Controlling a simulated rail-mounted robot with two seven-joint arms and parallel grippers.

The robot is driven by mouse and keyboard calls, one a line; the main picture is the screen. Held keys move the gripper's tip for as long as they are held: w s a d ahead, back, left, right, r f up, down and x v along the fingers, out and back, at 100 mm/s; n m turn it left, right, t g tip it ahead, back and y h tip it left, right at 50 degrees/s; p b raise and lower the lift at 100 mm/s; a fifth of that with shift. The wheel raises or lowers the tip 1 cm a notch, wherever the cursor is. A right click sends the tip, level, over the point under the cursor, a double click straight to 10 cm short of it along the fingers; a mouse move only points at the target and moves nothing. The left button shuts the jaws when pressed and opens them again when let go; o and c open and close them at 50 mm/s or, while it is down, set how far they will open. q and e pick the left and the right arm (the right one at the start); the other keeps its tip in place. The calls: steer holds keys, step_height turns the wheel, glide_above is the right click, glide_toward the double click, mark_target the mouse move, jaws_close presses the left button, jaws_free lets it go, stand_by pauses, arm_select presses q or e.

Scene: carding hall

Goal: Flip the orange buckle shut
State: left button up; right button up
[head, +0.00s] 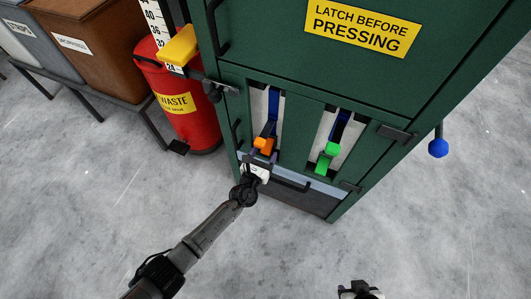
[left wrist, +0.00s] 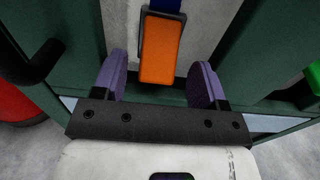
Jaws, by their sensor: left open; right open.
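The orange buckle (head: 264,145) is on a blue strap in the left slot of the green machine's front. In the left wrist view the orange buckle (left wrist: 161,48) hangs between the two purple fingers of my left gripper (left wrist: 160,82), with a gap on each side. My left gripper (head: 260,160) is open at the buckle in the head view. My right gripper (head: 360,290) is low at the bottom edge, away from the machine, and open.
A green buckle (head: 328,156) sits on the right-hand strap. A blue ball knob (head: 438,148) sticks out at the machine's right. A red waste bin (head: 188,110) stands left, with a yellow block (head: 178,46) above it. Black handles project from the machine. The floor in front is clear.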

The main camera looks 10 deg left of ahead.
arm_select(q)
steer(key=shift+w+d, duration=0.15)
steer(key=shift+w, duration=0.6)
steer(key=shift+s, duration=0.1)
steer(key=shift+c, duration=0.4)
